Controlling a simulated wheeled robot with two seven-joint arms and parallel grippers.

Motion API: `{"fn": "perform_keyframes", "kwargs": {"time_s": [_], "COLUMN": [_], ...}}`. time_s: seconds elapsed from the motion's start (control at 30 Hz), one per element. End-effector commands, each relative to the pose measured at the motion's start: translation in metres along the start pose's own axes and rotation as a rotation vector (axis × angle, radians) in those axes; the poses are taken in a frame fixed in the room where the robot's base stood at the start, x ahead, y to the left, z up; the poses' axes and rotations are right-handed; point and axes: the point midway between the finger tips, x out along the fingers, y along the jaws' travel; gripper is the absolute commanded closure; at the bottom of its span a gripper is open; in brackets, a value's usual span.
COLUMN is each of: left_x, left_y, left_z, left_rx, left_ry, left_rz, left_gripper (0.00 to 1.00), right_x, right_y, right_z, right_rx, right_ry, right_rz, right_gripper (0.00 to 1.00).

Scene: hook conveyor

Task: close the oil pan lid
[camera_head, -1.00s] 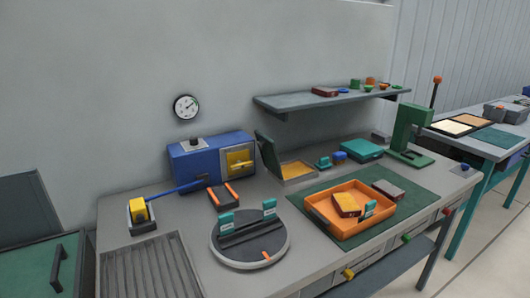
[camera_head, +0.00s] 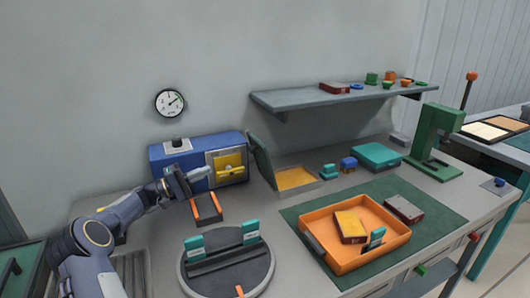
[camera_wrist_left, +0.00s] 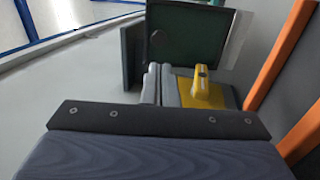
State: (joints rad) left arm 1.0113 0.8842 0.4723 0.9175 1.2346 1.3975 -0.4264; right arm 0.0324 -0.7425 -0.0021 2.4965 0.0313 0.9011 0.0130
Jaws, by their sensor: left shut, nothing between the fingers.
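The oil pan (camera_head: 296,180) is a shallow grey box with a yellow-orange inside, at the middle of the bench in the head view. Its dark lid (camera_head: 263,160) stands open, tilted up at the pan's left side. My left gripper (camera_head: 206,173) is shut and empty, left of the lid and apart from it, in front of the blue machine. In the left wrist view a dark green panel (camera_wrist_left: 188,38) shows beyond the grey fingers, with a yellow part (camera_wrist_left: 207,90) below it; I cannot tell surely what these belong to. My right gripper is not in view.
The blue machine (camera_head: 175,158) with a yellow panel stands behind my left gripper. A dark block with orange edges (camera_head: 206,207) lies below it. A round turntable (camera_head: 230,280) is in front, an orange tray (camera_head: 345,263) to the right. Teal and blue items stand right of the pan.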

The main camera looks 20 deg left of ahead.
Motion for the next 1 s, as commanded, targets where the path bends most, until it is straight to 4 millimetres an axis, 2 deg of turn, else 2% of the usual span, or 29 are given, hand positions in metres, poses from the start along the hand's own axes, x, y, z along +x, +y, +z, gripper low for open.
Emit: {"fn": "perform_keyframes", "kwargs": {"time_s": [0.07,0.17,0.27,0.7,0.83,1.0], "left_x": [-0.007,-0.001,0.015,0.105,0.121,0.131], "left_y": [-0.001,0.0,0.001,0.004,0.003,0.002], "left_z": [-0.007,-0.008,-0.008,-0.009,-0.01,-0.01], "left_rx": [0.003,0.004,0.004,0.002,0.003,0.002], "left_ry": [0.019,0.022,0.019,0.018,0.02,0.02], "left_rz": [0.024,0.03,0.028,0.025,0.025,0.024], "left_gripper": [1.0,1.0,1.0,1.0,1.0,1.0], "right_x": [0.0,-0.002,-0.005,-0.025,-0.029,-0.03], "right_y": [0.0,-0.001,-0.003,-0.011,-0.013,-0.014], "right_z": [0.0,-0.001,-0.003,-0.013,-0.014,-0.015], "right_rx": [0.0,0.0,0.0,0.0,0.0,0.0], "right_ry": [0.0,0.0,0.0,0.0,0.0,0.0], "right_rz": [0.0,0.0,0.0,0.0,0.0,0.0], "right_gripper": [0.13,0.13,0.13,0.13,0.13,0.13]}}
